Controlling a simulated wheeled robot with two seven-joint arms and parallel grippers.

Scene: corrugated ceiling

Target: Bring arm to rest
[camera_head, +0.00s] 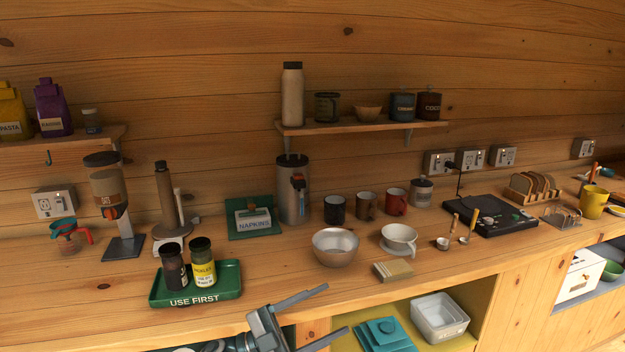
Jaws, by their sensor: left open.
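My left gripper (337,309) is at the bottom middle of the head view, in front of the counter's front edge. Its two grey fingers point right and stand wide apart, with nothing between them. The wooden counter (330,290) runs behind it. Part of my left arm behind the gripper is cut off by the bottom edge of the picture. My right gripper does not show.
A green tray (195,301) with two jars stands on the counter, left of the gripper. Below the counter, an open shelf holds a white tub (439,318) and teal cloths (383,335).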

